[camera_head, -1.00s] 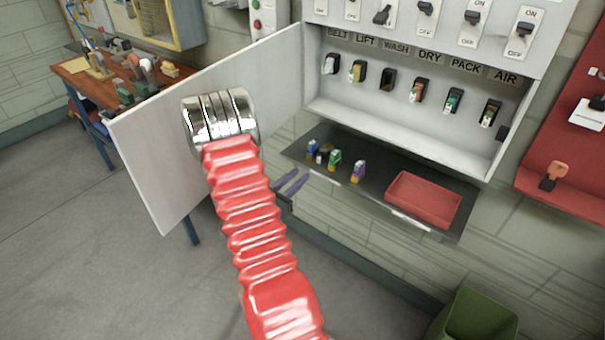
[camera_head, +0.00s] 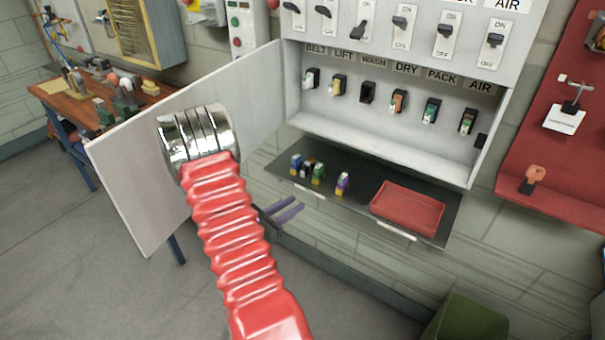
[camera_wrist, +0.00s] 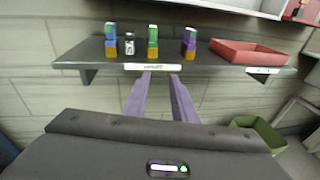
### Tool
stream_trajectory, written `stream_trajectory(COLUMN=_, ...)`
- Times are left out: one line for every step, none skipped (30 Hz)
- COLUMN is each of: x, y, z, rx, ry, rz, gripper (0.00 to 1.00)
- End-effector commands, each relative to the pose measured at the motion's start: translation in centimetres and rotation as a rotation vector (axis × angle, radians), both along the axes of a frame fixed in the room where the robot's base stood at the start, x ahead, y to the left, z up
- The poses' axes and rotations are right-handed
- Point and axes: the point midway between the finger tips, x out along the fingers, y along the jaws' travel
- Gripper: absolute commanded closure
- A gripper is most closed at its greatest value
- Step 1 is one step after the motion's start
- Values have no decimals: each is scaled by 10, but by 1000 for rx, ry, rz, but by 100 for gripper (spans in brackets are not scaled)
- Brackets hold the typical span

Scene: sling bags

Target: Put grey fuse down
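My gripper (camera_wrist: 160,75) has two purple fingers, which are apart with nothing between them. They point at the front edge of the dark shelf (camera_wrist: 212,60), just below and in front of it. In the head view my gripper (camera_head: 290,206) is partly hidden by my red arm. On the shelf, a small dark fuse with a white label (camera_wrist: 130,44) stands upright between a blue-yellow fuse (camera_wrist: 111,42) and a green-topped fuse (camera_wrist: 153,40). It may be the grey fuse; its colour is hard to tell. A purple-yellow fuse (camera_wrist: 190,42) stands farther right.
A red tray (camera_head: 408,207) lies at the shelf's right end. Above is the fuse cabinet (camera_head: 400,147), with fuses in several labelled slots; the WASH slot (camera_head: 368,92) looks dark and empty. Its open door (camera_head: 130,190) stands left. A green bin (camera_head: 465,320) is below right.

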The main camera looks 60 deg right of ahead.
Motion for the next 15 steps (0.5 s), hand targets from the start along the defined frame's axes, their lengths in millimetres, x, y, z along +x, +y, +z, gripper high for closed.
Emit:
stream_trajectory(x=-10, y=7, z=1, rx=18, ry=-28, rz=-48, gripper=76)
stream_trajectory(x=-17, y=12, z=0, rx=31, ry=-47, rz=-82, gripper=76)
stream_trajectory(x=-25, y=20, z=0, rx=47, ry=-75, rz=-128, gripper=76)
stream_trajectory(x=-31, y=26, z=1, rx=60, ry=-98, rz=-162, gripper=76)
stream_trajectory(x=-36, y=32, z=2, rx=71, ry=-121, rz=-194, gripper=76)
stream_trajectory(x=-42, y=41, z=3, rx=85, ry=-155, rz=-238, gripper=76)
stream_trajectory(x=-46, y=48, z=5, rx=95, ry=-180, rz=-269, gripper=76)
stream_trajectory(x=-50, y=55, z=6, rx=105, ry=-208, rz=-300, gripper=76)
stream_trajectory(x=-53, y=65, z=8, rx=118, ry=-246, rz=-340, gripper=76)
stream_trajectory(x=-56, y=73, z=10, rx=128, ry=-276, rz=-369, gripper=76)
stream_trajectory(x=-58, y=81, z=12, rx=140, ry=-306, rz=-398, gripper=76)
stream_trajectory(x=-60, y=92, z=14, rx=152, ry=-345, rz=-434, gripper=76)
stream_trajectory(x=-60, y=100, z=16, rx=162, ry=-377, rz=-460, gripper=76)
stream_trajectory(x=-61, y=108, z=18, rx=172, ry=-406, rz=-484, gripper=76)
stream_trajectory(x=-61, y=118, z=21, rx=185, ry=-445, rz=-512, gripper=76)
